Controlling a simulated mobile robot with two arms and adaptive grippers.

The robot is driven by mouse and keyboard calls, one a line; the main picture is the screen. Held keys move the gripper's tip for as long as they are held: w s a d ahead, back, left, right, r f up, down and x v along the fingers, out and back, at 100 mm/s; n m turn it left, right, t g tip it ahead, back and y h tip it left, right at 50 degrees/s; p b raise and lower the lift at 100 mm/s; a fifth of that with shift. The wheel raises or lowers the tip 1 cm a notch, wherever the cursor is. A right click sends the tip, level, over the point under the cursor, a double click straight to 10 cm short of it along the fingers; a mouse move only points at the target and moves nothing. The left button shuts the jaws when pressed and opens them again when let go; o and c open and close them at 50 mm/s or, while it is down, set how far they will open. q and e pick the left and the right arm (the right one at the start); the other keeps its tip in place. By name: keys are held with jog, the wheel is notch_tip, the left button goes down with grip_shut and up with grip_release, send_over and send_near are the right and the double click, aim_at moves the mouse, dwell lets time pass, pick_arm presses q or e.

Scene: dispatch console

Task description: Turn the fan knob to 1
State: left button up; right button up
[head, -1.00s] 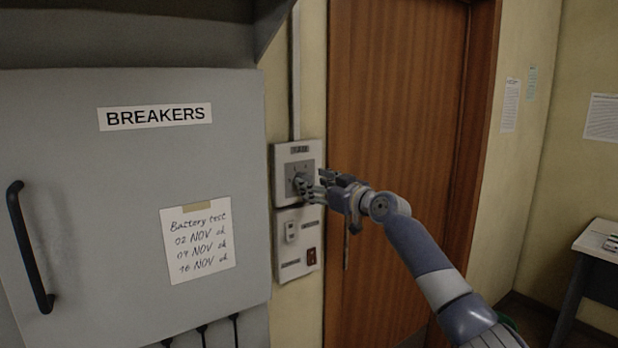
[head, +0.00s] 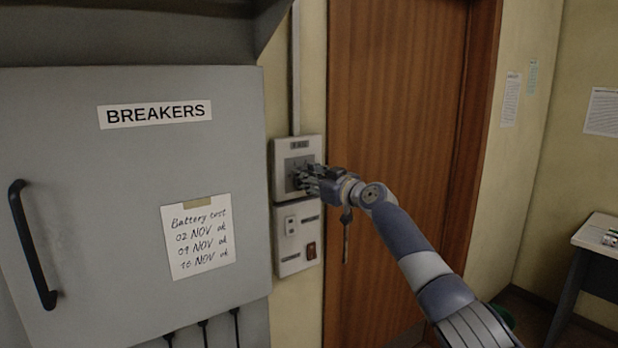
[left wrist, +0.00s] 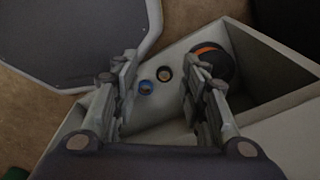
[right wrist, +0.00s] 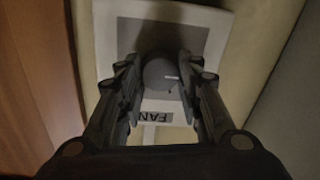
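The fan knob (right wrist: 160,72) is a round dark grey knob on a grey plate, with a short white mark pointing right in the right wrist view. Its FAN label (right wrist: 156,116) shows upside down there. My right gripper (right wrist: 161,80) has one finger on each side of the knob and appears closed against it. In the head view the right gripper (head: 302,180) covers most of the knob on the wall panel (head: 283,160). The scale numbers cannot be read. My left gripper (left wrist: 164,80) is open and empty, above an open grey bin (left wrist: 265,50).
Below the fan plate is a panel with a small white switch (head: 291,225) and a red-brown rocker (head: 311,251). A grey breaker cabinet (head: 90,250) with a black handle (head: 32,245) stands left. A wooden door (head: 400,120) is right. The bin holds small round items.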

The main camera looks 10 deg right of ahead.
jog(key=shift+m, duration=0.4)
jog(key=shift+d+m+t, duration=0.1)
jog(key=shift+m+t, duration=0.2)
jog(key=shift+m, duration=5.3)
jog(key=o, duration=1.1)
jog(key=shift+c, duration=0.2)
jog(key=shift+f, duration=0.1)
jog(key=shift+d, duration=0.1)
